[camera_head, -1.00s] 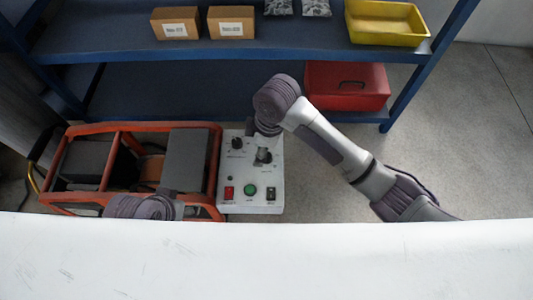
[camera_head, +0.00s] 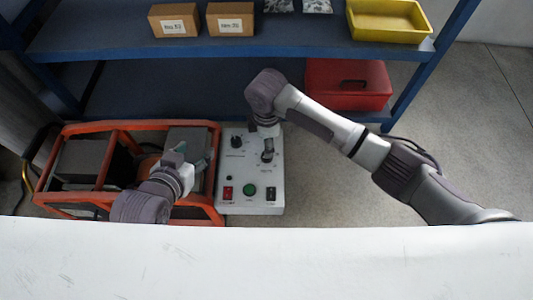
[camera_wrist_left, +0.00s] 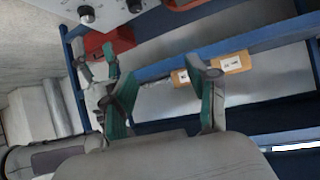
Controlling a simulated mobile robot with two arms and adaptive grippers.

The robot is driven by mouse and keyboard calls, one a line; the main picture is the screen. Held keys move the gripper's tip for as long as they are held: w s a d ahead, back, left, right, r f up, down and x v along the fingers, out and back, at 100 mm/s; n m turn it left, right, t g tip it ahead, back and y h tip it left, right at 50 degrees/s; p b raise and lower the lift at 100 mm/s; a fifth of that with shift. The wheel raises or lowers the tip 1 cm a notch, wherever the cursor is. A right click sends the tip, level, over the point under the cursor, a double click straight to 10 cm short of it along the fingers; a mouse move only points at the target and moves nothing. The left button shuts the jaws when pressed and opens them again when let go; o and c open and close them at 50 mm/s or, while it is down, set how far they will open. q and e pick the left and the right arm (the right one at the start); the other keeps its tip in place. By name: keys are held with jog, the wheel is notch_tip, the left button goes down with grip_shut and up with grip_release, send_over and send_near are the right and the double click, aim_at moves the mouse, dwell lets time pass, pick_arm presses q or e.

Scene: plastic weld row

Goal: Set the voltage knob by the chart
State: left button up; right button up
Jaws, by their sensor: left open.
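The white control panel (camera_head: 240,203) stands right of the orange frame. It has a black knob (camera_head: 236,142) at upper left and a second dark knob (camera_head: 267,156) at upper right. My right gripper (camera_head: 267,140) points down at that second knob; its fingers are mostly hidden under my wrist, and I cannot tell whether they touch it. My left gripper (camera_head: 190,156) is open and empty over the orange frame, left of the panel. Its green-tipped fingers (camera_wrist_left: 163,88) stand apart in the left wrist view, which also shows a panel knob (camera_wrist_left: 87,14). I see no readable chart.
The orange-framed machine (camera_head: 212,205) lies under my left arm. Below the knobs are a red switch (camera_head: 228,192), a green button (camera_head: 250,190) and a black switch (camera_head: 270,194). Behind stands a blue shelf (camera_head: 300,40) with boxes, a yellow bin (camera_head: 388,20) and a red toolbox (camera_head: 345,85).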

notch_tip(320, 180, down, 6)
jog(key=shift+b, duration=1.05)
pick_arm(q)
jog(key=w+d+r+t+h, duration=0.2)
jog(key=w+r+t, duration=0.2)
jog(key=r, duration=0.6)
jog(key=shift+d+t, duration=0.3)
jog(key=shift+t, duration=1)
pick_arm(e)
jog(key=shift+f, duration=0.3)
pick_arm(q)
jog(key=shift+w, duration=0.1)
